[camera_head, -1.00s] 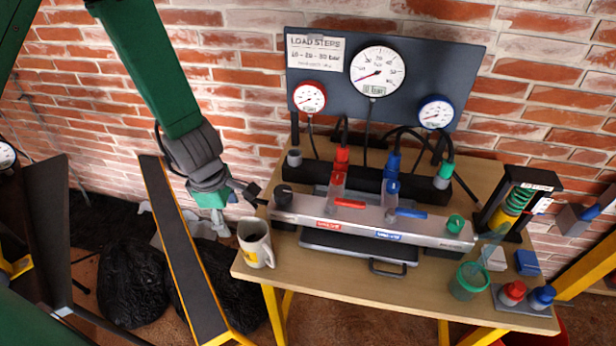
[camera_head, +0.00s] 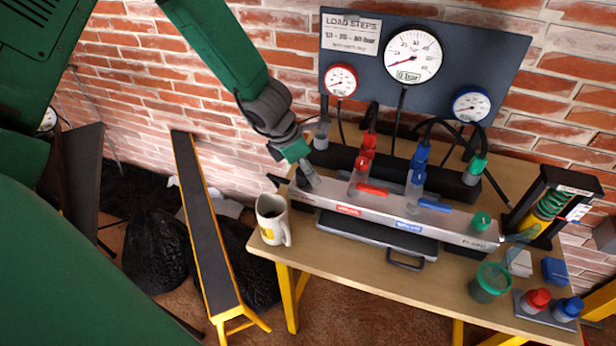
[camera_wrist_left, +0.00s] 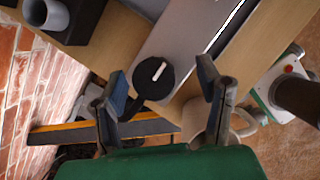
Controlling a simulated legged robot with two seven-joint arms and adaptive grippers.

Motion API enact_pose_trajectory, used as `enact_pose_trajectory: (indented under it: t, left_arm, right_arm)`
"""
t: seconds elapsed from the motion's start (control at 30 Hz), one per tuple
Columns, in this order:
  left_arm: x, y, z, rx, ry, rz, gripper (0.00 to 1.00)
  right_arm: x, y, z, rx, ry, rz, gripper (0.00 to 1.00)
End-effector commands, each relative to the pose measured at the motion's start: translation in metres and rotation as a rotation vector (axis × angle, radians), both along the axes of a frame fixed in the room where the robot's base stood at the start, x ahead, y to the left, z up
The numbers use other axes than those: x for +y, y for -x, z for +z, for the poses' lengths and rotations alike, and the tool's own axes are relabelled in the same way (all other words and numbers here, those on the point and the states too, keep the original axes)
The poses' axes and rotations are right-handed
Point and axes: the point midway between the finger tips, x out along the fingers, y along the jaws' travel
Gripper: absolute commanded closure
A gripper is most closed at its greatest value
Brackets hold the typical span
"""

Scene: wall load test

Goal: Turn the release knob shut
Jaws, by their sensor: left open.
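The black round knob with a white pointer line (camera_wrist_left: 153,78) sits on the left end of the grey metal manifold (camera_head: 400,213). In the left wrist view the line is slanted, and the manifold's end (camera_wrist_left: 190,40) also shows. My left gripper (camera_wrist_left: 164,80) is open, with one finger on each side of the knob in that picture. I cannot tell whether either finger touches it. In the head view my left gripper (camera_head: 308,180) is over the manifold's left end and hides the knob. My right gripper does not show.
A mug (camera_head: 271,220) stands close to the manifold's left end; it also shows beside the right finger (camera_wrist_left: 200,120). Red (camera_head: 372,188) and blue (camera_head: 434,204) levers lie along the manifold. A gauge panel (camera_head: 420,80) stands behind. A green cup (camera_head: 490,283) stands front right.

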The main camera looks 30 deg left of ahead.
Motion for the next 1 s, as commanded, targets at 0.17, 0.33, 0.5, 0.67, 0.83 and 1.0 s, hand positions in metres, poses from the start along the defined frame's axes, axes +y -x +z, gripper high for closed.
enact_pose_trajectory:
  t: [0.17, 0.33, 0.5, 0.67, 0.83, 1.0]
  left_arm:
    - [0.004, -0.005, -0.017, 0.0, 0.006, 0.002, 0.4]
    - [0.007, -0.006, -0.021, 0.0, 0.009, 0.003, 0.4]
    - [0.003, -0.006, -0.019, 0.0, 0.006, 0.001, 0.44]
    - [0.0, -0.007, -0.017, -0.002, -0.003, 0.003, 0.9]
    - [0.0, -0.009, -0.016, -0.006, 0.001, 0.002, 0.9]
    - [0.001, -0.009, -0.016, -0.007, 0.009, -0.002, 0.9]
  right_arm:
    - [0.0, 0.0, -0.005, 0.0, 0.0, 0.0, 1.0]
    - [0.0, 0.0, -0.005, 0.0, 0.0, 0.0, 1.0]
    - [0.0, 0.0, -0.005, 0.0, -0.001, 0.001, 1.0]
    - [0.0, 0.0, -0.005, 0.0, 0.0, 0.001, 1.0]
    - [0.0, 0.0, -0.005, 0.0, 0.0, 0.0, 1.0]
    - [0.0, 0.0, -0.005, 0.0, 0.0, 0.0, 1.0]
